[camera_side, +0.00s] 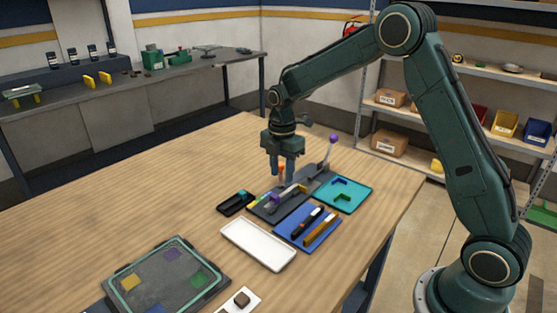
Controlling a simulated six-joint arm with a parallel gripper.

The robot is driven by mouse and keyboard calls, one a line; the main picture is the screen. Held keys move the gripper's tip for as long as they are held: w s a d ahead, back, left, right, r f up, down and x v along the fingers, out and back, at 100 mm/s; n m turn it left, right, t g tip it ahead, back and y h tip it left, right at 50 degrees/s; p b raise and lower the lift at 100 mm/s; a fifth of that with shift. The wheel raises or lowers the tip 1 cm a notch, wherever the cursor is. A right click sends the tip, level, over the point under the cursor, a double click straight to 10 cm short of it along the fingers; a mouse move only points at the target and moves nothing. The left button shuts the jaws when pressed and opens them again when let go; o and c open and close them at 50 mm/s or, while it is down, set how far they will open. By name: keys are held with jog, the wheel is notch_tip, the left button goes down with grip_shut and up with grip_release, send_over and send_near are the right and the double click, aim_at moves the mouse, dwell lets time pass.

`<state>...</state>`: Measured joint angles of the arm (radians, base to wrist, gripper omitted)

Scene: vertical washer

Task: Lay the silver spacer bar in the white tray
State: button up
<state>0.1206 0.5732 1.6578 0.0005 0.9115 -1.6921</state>
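The white tray (245,252) lies flat and empty near the middle of the table. Behind it is a dark grey plate (262,211) holding several small parts. A light grey bar-like piece (287,193) lies slanted on that plate, among yellow and purple bits; it may be the silver spacer bar, but it is too small to be sure. My gripper (282,172) points down over the back of the dark plate, behind the white tray. A small orange piece (282,169) shows at its fingertips. I cannot tell whether the fingers hold it.
A lever with a purple knob (333,139) stands up right of my gripper. A blue tray (293,236) with dark and orange bars, a teal tray (353,197) and a black holder (235,203) surround the plate.

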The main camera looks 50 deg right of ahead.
aim_at(282, 195)
jog(key=shift+f, duration=3.65)
jog(key=shift+c, duration=0.5)
grip_shut()
jog(key=shift+r, duration=0.35)
jog(key=shift+r, duration=0.35)
jog(key=shift+r, duration=0.35)
jog(key=shift+r, duration=0.4)
jog(key=shift+r, duration=0.65)
